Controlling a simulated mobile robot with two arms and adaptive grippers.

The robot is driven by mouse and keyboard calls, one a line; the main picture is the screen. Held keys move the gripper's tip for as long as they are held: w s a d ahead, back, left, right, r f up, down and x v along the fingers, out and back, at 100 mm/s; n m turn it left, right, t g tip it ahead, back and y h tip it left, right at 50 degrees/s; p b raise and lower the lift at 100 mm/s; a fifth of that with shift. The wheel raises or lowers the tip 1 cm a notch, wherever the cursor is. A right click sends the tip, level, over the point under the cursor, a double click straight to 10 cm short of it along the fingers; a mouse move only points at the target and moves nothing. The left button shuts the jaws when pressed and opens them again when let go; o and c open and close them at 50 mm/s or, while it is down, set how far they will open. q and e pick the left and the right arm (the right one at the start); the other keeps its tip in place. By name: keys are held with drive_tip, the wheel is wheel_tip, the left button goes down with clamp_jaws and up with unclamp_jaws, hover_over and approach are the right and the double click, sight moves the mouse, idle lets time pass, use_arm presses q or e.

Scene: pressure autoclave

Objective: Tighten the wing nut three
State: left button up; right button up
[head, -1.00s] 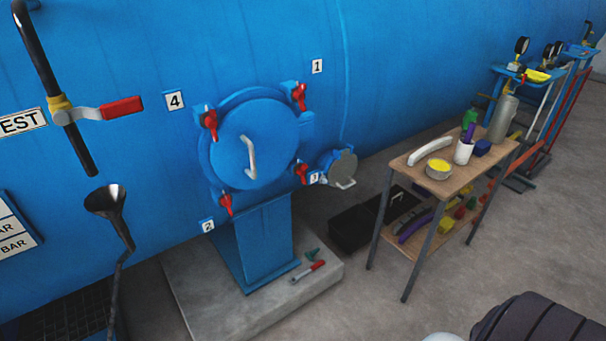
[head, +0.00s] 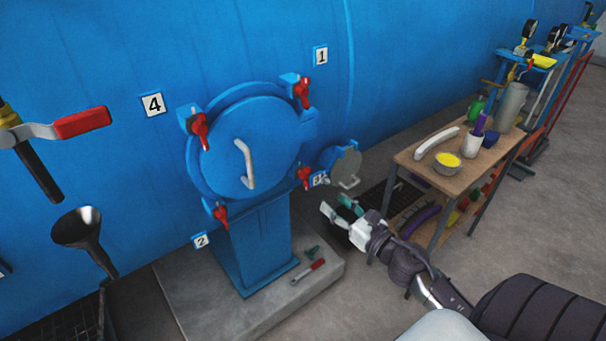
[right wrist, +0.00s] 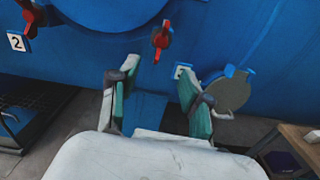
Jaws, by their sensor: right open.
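Wing nut three (head: 304,177) is red and sits at the lower right rim of the round blue hatch (head: 250,150), beside the label 3 (head: 320,179). In the right wrist view the red wing nut (right wrist: 162,36) is ahead, above the gap between the fingers. My right gripper (head: 338,208) is open and empty, below and to the right of that nut and apart from it. Its two green-padded fingers also show in the right wrist view (right wrist: 155,98). My left gripper is not in view.
Other red wing nuts sit at the hatch's upper right (head: 302,92), upper left (head: 199,130) and lower left (head: 220,215). A small round grey cover (head: 346,165) is just right of label 3. A wooden table (head: 415,161) with tools stands at right.

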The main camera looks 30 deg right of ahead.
drive_tip(key=p, duration=0.1)
approach(304, 178)
drive_tip(key=w, duration=0.4)
drive_tip(key=w+p, duration=0.1)
drive_tip(key=w, duration=0.5)
drive_tip(key=shift+w+a, duration=0.2)
drive_tip(key=shift+a, duration=0.2)
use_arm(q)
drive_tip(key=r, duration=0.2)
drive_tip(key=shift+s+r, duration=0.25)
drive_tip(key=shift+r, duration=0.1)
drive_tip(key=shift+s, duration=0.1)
use_arm(e)
clamp_jaws()
